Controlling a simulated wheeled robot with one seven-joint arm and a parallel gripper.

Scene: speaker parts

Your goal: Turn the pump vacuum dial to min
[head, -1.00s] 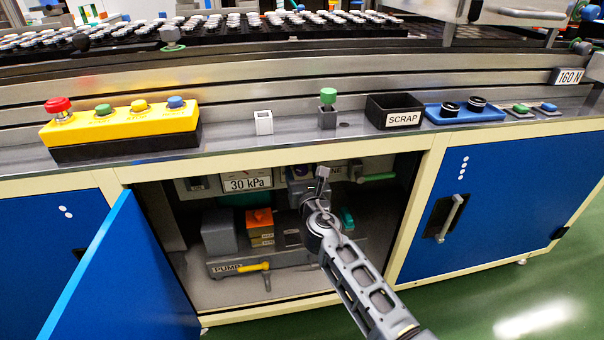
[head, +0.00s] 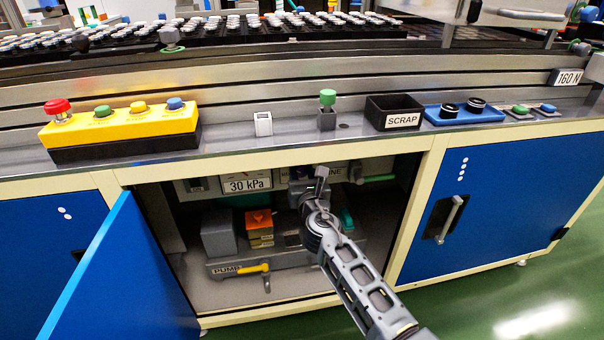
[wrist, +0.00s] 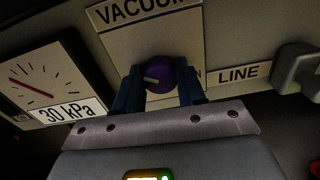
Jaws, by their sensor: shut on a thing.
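The vacuum dial (wrist: 158,76) is a round purple knob with a pale pointer mark, on a grey panel under a "VACUUM" label (wrist: 150,11) in the wrist view. The pointer mark points left. My gripper (wrist: 160,88) has its two dark fingers closed on either side of the dial, gripping it. In the head view my arm reaches into the open cabinet and hides the dial; my gripper (head: 310,190) is at the upper panel. A "30 kPa" gauge (wrist: 38,85) with a red needle is left of the dial.
The open blue cabinet door (head: 120,275) stands at the left. Below the panel sits the pump (head: 240,268) with a yellow lever (head: 253,268) and an orange block (head: 260,222). A "LINE" label (wrist: 238,74) and a grey fitting (wrist: 297,70) are right of the dial.

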